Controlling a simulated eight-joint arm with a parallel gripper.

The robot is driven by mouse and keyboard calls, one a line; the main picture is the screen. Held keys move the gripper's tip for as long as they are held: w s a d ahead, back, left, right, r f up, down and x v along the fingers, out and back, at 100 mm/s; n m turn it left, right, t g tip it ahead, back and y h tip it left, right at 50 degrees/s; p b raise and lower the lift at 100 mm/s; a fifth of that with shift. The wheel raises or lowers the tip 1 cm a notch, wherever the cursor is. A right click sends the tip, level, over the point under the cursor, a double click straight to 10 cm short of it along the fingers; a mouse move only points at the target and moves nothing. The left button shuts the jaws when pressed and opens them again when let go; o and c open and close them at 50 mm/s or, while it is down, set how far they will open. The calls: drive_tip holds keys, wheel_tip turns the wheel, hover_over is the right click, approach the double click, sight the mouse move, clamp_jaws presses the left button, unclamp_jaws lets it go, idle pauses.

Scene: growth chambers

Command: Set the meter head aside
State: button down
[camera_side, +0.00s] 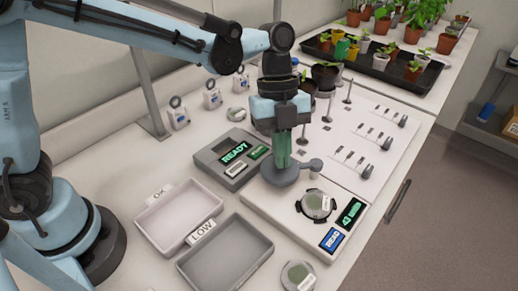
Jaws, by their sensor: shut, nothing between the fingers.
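My gripper (281,158) points straight down, with its green fingers shut and nothing held between them. Directly under it is a dark grey round piece with a short arm and knob, which looks like the meter head (283,180). It sits at the back left of the white meter base (270,217). The fingertips overlap the head in this view, so I cannot tell whether they touch it. On the base, a round dish (317,205) sits uncovered in a dark ring, beside a green display (351,212) and a blue READ button (332,240).
The OK tray (176,212) and LOW tray (225,258) stand empty at the front left. A grey READY unit (228,160) is behind them. Another dish (298,276) lies near the front edge. Potted plants (388,50) fill a black tray behind. The bench right of my gripper holds small posts and clips.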

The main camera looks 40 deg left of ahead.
drive_tip(key=shift+w+a, duration=0.15)
drive_tip(key=shift+a, duration=0.05)
drive_tip(key=s+d, duration=0.3)
wheel_tip(320, 180, up, 10)
hover_over(280, 175)
drive_tip(key=shift+r, duration=0.1)
idle(0.4)
drive_tip(key=s+a+f+n+t+y, duration=0.1)
drive_tip(key=a+f+n+t, duration=0.1)
drive_tip(key=a+n, duration=0.4)
drive_tip(key=s+a+f+n+t+y, duration=0.1)
drive_tip(key=s+a+f+n+t, duration=0.1)
drive_tip(key=a+n+t, duration=0.2)
drive_tip(key=s+a+f+n+t+y, duration=0.1)
drive_tip(key=s+a+f+n+t, duration=0.1)
drive_tip(key=a+n, duration=0.7)
drive_tip(key=n+t, duration=0.1)
drive_tip(key=n, duration=0.5)
drive_tip(key=shift+s+a+f+t, duration=0.2)
drive_tip(key=shift+a+f+t, duration=0.1)
drive_tip(key=shift+f, duration=0.1)
